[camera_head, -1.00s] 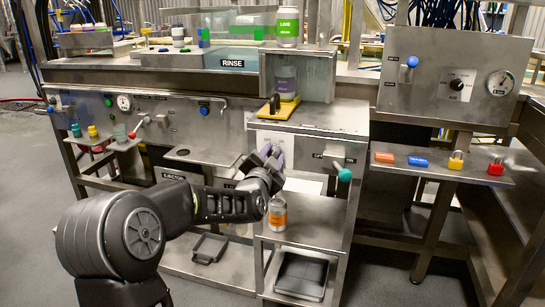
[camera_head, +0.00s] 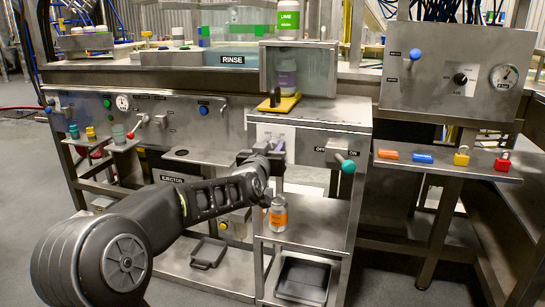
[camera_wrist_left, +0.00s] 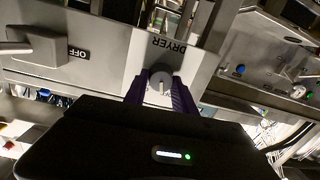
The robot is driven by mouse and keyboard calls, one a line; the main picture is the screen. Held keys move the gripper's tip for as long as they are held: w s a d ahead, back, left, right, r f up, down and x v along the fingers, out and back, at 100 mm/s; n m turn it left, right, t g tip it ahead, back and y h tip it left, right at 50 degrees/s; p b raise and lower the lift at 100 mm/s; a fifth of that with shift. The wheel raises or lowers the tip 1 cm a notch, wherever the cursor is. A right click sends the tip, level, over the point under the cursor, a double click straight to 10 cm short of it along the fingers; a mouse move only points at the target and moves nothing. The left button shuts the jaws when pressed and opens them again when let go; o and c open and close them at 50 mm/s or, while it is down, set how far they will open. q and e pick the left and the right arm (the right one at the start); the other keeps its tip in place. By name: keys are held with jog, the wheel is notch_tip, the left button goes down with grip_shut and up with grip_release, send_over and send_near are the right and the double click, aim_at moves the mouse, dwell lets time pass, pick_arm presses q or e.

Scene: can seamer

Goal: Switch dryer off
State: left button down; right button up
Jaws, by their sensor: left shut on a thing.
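The dryer knob (camera_wrist_left: 160,80) is a small round grey knob on a pale panel, under the label DRYER, which reads upside down in the left wrist view. My left gripper (camera_wrist_left: 160,92) has its purple fingers on both sides of the knob, shut on it. In the head view my left gripper (camera_head: 277,150) is at the front of the pale dryer panel (camera_head: 268,131) and covers the knob there. The knob's setting cannot be told. My right gripper is not in view.
A lever with a teal end (camera_head: 347,166) stands close to the right of my gripper, between OFF and ON labels. An orange-labelled can (camera_head: 278,214) stands on the shelf just below. A yellow-based fixture (camera_head: 284,103) sits above. Padlocks and tags lie on a ledge (camera_head: 440,166) at right.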

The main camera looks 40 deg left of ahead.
pick_arm(q)
jog(key=shift+f+n+b, duration=0.15)
jog(key=shift+n+b, duration=0.55)
jog(key=shift+n, duration=0.6)
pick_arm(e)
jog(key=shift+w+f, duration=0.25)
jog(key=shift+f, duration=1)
pick_arm(q)
jog(key=c, duration=1)
grip_release()
jog(key=shift+s, duration=0.1)
jog(key=p+v, duration=0.1)
jog(key=v, duration=0.6)
jog(key=shift+s+d, duration=0.1)
jog(key=shift+s, duration=0.2)
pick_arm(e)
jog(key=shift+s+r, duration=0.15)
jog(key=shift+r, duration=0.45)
